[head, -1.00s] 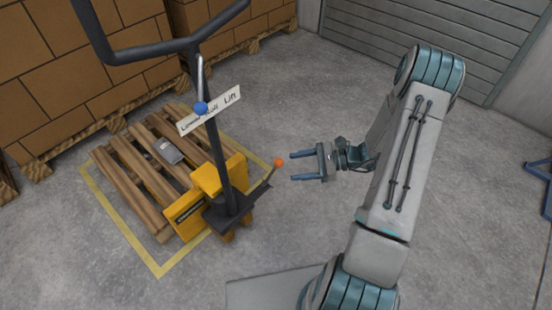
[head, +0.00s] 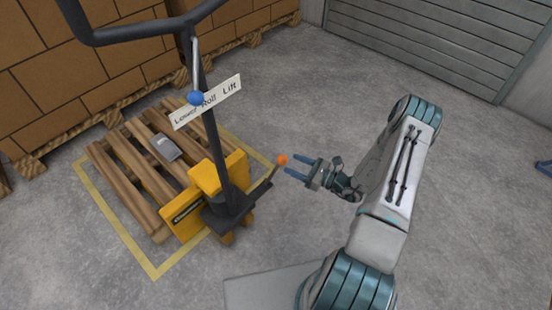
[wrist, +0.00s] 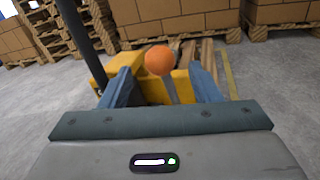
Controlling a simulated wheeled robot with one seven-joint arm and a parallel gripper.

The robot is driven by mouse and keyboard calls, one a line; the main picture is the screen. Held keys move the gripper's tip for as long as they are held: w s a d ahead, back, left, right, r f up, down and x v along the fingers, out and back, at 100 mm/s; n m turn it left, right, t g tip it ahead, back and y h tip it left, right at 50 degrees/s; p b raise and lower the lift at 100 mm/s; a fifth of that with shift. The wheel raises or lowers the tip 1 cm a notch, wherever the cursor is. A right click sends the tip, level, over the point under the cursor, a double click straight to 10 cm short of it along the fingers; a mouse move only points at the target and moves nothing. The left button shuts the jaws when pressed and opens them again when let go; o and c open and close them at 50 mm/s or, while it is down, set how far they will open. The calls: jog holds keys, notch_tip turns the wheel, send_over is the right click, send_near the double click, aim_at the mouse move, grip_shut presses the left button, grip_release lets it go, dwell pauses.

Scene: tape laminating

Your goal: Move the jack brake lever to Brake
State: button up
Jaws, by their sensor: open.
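The yellow pallet jack (head: 218,178) stands with a dark upright handle at the pallet. Its brake lever (head: 266,181) is a dark rod with an orange ball (head: 282,159) on its end, sticking out to the right of the jack's base. My gripper (head: 290,168) is open, its blue fingers pointing left at the orange ball. In the wrist view the orange ball (wrist: 159,60) shows between the two fingers (wrist: 162,88). I cannot tell whether a finger touches it. No brake lettering is readable.
A blue knob (head: 195,98) and a sign reading Lower, Roll, Lift (head: 207,103) are on the jack's handle. A wooden pallet (head: 122,185) carries a small grey object (head: 165,147). Stacked boxes (head: 70,50) stand behind.

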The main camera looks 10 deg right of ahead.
jog(key=x, duration=0.7)
jog(key=shift+w+a+b, duration=0.1)
jog(key=shift+a+b, duration=0.05)
jog(key=shift+b, duration=0.25)
grip_shut()
